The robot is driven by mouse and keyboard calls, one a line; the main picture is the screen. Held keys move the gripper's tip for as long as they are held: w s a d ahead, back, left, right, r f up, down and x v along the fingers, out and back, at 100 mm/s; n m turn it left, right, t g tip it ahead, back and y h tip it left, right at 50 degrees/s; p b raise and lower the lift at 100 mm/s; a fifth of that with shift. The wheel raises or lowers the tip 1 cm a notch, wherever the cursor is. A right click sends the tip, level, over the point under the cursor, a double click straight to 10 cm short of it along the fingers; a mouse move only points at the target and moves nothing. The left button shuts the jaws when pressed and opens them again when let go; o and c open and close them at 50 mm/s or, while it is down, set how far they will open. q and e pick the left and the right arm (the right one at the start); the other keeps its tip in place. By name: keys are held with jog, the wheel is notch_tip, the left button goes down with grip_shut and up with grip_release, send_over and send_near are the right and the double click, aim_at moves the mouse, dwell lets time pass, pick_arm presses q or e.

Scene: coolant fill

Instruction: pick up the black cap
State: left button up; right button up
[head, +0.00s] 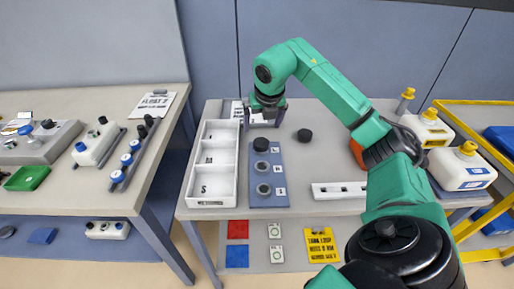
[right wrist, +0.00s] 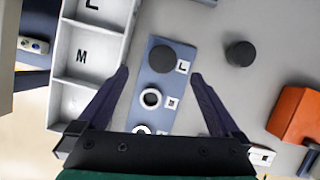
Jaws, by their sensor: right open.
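Two black round pieces show, and I cannot tell which is the black cap. One black piece (head: 261,144) sits at the L end of a blue board (head: 268,198); it also shows in the right wrist view (right wrist: 162,59). The other black piece (head: 305,135) lies on the grey table, right of the board, and in the right wrist view (right wrist: 240,53). My right gripper (head: 266,122) is open and empty above the far end of the board. In the right wrist view its fingertips (right wrist: 160,74) are either side of the board. My left gripper is not in view.
A white lettered tray (head: 187,190) stands left of the board. An orange thing (right wrist: 290,116) and a white slotted strip (head: 339,190) are to the right. Yellow-capped white jugs (head: 428,130) stand at the far right. Bare table lies between the board and strip.

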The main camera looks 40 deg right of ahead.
aim_at(261, 141)
jog(key=x, duration=0.3)
jog(key=shift+w+d+f, duration=0.15)
jog(key=shift+f, duration=0.1)
jog(key=shift+d+f+p, duration=0.1)
jog(key=shift+f+p, duration=0.25)
jog(key=p+x, duration=0.1)
jog(key=x, duration=0.3)
jog(key=shift+f, duration=0.15)
jog(key=shift+d+f, duration=0.2)
jog(key=shift+f, duration=0.1)
jog(key=c, duration=1.5)
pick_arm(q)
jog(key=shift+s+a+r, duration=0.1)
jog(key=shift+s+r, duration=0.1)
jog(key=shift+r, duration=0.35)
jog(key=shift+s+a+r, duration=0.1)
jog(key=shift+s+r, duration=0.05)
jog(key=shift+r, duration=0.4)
pick_arm(e)
jog(key=shift+c, duration=0.2)
jog(key=shift+r, duration=0.2)
